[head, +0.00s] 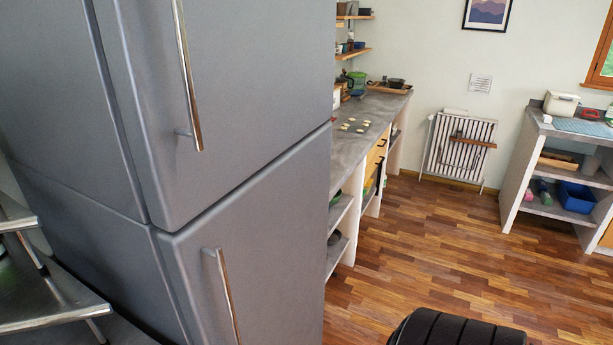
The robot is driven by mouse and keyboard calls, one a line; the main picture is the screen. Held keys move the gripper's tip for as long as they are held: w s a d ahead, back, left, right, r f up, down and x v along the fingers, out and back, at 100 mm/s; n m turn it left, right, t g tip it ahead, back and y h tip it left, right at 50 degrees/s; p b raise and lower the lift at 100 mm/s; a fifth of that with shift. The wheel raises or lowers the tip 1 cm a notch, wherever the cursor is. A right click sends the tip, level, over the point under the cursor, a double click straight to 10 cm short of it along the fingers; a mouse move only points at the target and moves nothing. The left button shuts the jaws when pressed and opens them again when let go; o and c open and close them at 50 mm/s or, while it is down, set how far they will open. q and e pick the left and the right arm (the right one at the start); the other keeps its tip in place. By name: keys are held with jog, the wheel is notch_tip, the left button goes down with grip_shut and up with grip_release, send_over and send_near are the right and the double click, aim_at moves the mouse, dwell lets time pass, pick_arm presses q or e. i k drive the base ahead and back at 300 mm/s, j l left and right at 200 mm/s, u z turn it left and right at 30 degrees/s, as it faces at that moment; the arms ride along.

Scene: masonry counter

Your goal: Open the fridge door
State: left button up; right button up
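A tall grey fridge (60,90) fills the left half of the head view. Its upper door (255,85) has a vertical chrome bar handle (186,80) near the door's left edge. Its lower door (280,230) has a similar chrome handle (226,295), cut off by the bottom of the picture. Both doors look closed, with a narrow seam between them. Neither of my grippers can be made out in this view, and nothing touches the handles.
A metal shelf unit (45,300) stands close at the lower left. A masonry counter (350,150) runs behind the fridge. Another counter (570,130) stands at the right. A black ribbed object (455,330) shows at the bottom edge. The wooden floor (430,240) between is clear.

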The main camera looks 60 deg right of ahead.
aim_at(250, 268)
jog(key=z, duration=1.5)
